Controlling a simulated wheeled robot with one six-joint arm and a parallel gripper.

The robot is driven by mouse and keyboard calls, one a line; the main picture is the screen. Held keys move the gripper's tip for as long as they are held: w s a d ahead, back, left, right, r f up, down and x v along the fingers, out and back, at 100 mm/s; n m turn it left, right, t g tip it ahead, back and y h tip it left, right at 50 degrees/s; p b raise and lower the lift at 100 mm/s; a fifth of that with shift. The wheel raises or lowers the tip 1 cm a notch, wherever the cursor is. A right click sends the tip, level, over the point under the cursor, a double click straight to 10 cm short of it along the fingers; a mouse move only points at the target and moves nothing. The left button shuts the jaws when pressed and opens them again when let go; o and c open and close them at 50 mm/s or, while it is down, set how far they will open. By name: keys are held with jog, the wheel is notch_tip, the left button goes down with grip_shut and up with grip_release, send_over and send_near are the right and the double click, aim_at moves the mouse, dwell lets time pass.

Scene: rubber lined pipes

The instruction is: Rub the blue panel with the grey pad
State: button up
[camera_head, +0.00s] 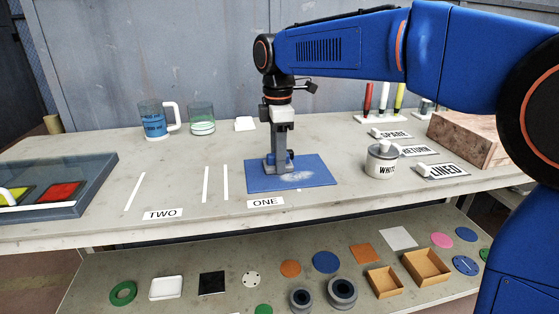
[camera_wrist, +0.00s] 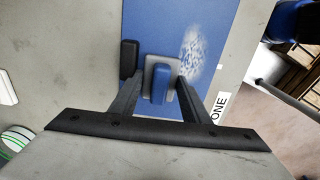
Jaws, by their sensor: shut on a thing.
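The blue panel (camera_head: 317,166) lies flat on the bench behind the label ONE, and it fills much of the upper wrist view (camera_wrist: 215,15). A pale speckled white patch (camera_head: 297,177) marks its right part; it also shows in the wrist view (camera_wrist: 194,50). The grey pad (camera_wrist: 161,61) has a blue handle on top and is at the panel, left of the patch. My gripper (camera_head: 278,162) points down over the panel and is shut on the pad by its handle; its fingers flank the handle in the wrist view (camera_wrist: 158,88). Whether the pad touches the panel is unclear.
A mug (camera_head: 155,120) and a glass (camera_head: 201,119) stand at the back left, and a glass-topped case (camera_head: 95,185) at far left. A lower shelf holds several discs and boxes.

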jog(key=shift+w+a, duration=0.1)
jog(key=shift+w, duration=0.3)
jog(key=shift+r, duration=0.1)
jog(key=shift+r, duration=2.95)
jog(key=shift+r, duration=0.15)
jog(key=shift+r, duration=1.35)
